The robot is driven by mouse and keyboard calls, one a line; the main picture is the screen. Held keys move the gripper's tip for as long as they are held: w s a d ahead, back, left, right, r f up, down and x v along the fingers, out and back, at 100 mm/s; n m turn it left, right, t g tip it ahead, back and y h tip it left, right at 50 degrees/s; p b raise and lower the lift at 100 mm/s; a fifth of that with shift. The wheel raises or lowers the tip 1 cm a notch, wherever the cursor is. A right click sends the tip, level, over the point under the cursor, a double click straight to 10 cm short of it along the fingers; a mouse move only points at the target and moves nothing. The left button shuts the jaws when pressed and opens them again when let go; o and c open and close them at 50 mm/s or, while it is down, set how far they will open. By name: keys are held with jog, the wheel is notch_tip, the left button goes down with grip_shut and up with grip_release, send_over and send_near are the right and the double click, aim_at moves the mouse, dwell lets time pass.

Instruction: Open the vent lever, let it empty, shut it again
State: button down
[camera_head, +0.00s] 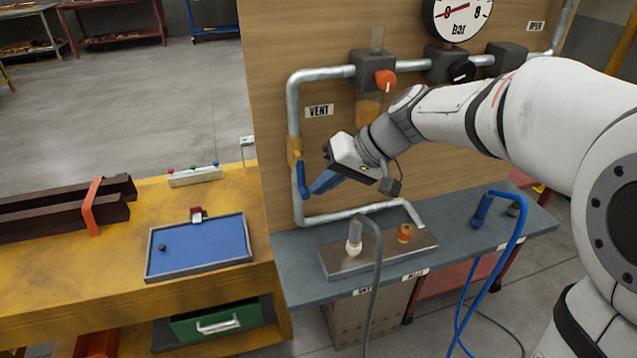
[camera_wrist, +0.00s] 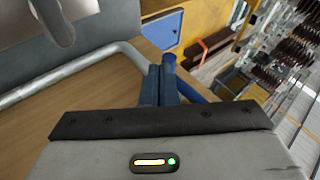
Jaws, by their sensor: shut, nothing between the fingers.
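The vent lever (camera_head: 303,181) is a blue handle on a brass valve (camera_head: 294,151) in the left vertical pipe, below the VENT label (camera_head: 319,111). It hangs down, roughly along the pipe. My gripper (camera_head: 316,189) has its blue fingers shut and empty, just right of the lever's lower end. In the wrist view, the shut fingers (camera_wrist: 160,82) have a brighter blue bar, apparently the lever (camera_wrist: 169,64), close by on their right. I cannot tell whether they touch. The round pressure gauge (camera_head: 459,18) at the top has a red needle; its exact reading is unclear.
An orange knob (camera_head: 385,80) and a black knob (camera_head: 461,72) sit on the upper pipe. A grey shelf (camera_head: 300,278) below carries a metal plate with fittings and a grey hose (camera_head: 374,290). A yellow bench (camera_head: 110,268) with a blue tray (camera_head: 200,246) stands left.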

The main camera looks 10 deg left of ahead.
jog(key=p+v, duration=0.3)
jog(key=v, duration=0.6)
jog(key=s+d+f+m+t+h, duration=0.1)
jog(key=s+d+f+m+h, duration=0.2)
jog(key=s+d, duration=0.4)
jog(key=s+d+f+m+t+h, duration=0.2)
jog(key=s+d+f+h, duration=0.3)
jog(key=d, duration=0.7)
notch_tip(320, 180, down, 2)
jog(key=shift+s+d+f+m+h, duration=0.1)
jog(key=shift+s+d+m+h, duration=0.3)
jog(key=shift+s, duration=0.8)
jog(key=shift+a, duration=0.1)
jog(key=c, duration=2.2)
grip_release()
